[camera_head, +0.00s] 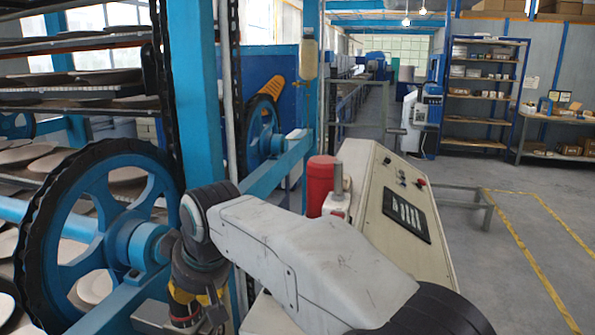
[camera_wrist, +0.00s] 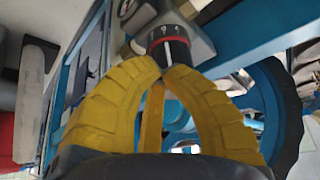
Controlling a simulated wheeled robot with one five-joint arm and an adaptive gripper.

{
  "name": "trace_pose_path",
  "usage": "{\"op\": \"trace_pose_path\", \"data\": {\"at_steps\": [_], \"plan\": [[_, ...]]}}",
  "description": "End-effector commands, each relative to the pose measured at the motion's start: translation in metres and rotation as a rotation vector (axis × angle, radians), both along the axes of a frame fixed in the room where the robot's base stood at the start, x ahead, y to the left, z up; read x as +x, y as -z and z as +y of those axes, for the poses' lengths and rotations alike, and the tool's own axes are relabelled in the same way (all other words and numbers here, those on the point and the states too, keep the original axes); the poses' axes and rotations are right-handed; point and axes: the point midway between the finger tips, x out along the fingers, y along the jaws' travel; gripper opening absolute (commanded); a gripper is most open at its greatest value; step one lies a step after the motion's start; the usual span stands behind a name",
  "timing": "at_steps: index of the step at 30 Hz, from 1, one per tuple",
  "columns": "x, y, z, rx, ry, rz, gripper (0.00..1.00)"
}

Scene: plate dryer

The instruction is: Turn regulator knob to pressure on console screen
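In the wrist view the regulator knob (camera_wrist: 170,50) is dark with white marks and a red ring, on a pale grey regulator body with a round gauge (camera_wrist: 126,8). My gripper (camera_wrist: 165,70) has curved yellow fingers that converge at the knob's near end. I cannot tell whether they grip it or only touch it. In the head view my gripper (camera_head: 190,298) is low, left of centre, largely hidden by my arm, and the knob cannot be made out. The console screen (camera_head: 407,214) is a dark panel on the beige console (camera_head: 372,205); its reading is too small to read.
A large blue wheel (camera_head: 95,240) with a black rim stands left of my gripper, by a blue beam (camera_head: 105,310). A red cylinder (camera_head: 320,183) stands beside the console. Racks of plates (camera_head: 85,75) fill the left. The floor (camera_head: 535,235) at right is open.

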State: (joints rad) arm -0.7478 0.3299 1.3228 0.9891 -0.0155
Motion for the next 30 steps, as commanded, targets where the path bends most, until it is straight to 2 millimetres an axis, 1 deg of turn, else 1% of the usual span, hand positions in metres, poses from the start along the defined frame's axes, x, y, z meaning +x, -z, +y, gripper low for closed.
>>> {"op": "trace_pose_path", "data": {"at_steps": [30], "plan": [[0.0051,0.0001,0.0094,0.002,-0.002,0.001,0.00]]}}
